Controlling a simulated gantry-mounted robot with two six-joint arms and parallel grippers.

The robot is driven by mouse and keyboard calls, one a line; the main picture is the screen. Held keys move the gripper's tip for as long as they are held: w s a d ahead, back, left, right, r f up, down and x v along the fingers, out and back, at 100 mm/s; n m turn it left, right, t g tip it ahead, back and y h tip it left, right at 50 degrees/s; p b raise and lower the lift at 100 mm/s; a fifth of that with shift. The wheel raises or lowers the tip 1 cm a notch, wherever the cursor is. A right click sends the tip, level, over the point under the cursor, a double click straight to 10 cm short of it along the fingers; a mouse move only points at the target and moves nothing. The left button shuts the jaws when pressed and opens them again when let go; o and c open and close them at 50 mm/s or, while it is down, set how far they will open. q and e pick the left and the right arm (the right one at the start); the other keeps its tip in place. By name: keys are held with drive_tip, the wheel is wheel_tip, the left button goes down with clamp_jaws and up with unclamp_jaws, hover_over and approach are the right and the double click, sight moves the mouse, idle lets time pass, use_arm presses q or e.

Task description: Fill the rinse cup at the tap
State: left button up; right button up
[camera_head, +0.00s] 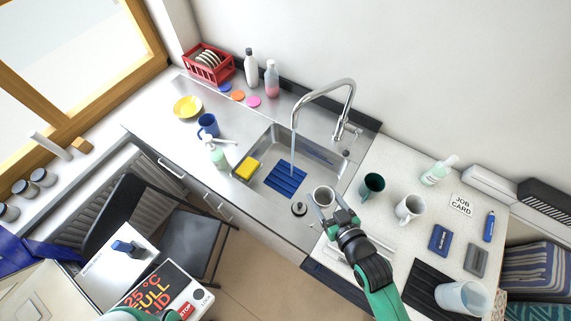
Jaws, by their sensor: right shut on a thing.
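The chrome tap (346,103) arches over the steel sink (333,172). A thin pale blue stream (292,146) drops from its spout into the basin, to the left of and behind the cup, apart from it. Green parts of my left arm (130,314) show at the bottom edge; its jaws cannot be made out.
A dark green mug (372,186) and a white mug (409,208) stand right of the sink. A yellow sponge (247,168), blue mat (286,180) and dark round plug (299,208) are around the basin. A soap bottle (217,154) and blue mug (208,125) stand left.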

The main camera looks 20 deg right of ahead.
drive_tip(key=w+d+b, duration=0.1)
drive_tip(key=w+b, duration=0.9)
drive_tip(key=w, duration=1.1)
drive_tip(key=shift+f+b, duration=0.2)
drive_tip(key=shift+b, duration=0.2)
drive_tip(key=shift+w+d+b, duration=0.15)
drive_tip(key=shift+w+b, duration=0.05)
drive_tip(key=shift+b, duration=0.15)
drive_tip(key=shift+c, duration=0.6)
drive_tip(key=shift+w+r+b, duration=0.15)
drive_tip(key=shift+w+b, duration=1)
drive_tip(key=shift+w, duration=0.05)
drive_tip(key=shift+w+d+r+b, duration=0.15)
drive_tip(key=shift+w+b, duration=0.15)
drive_tip(key=shift+w, duration=0.2)
drive_tip(key=shift+s, duration=0.1)
idle(1.4)
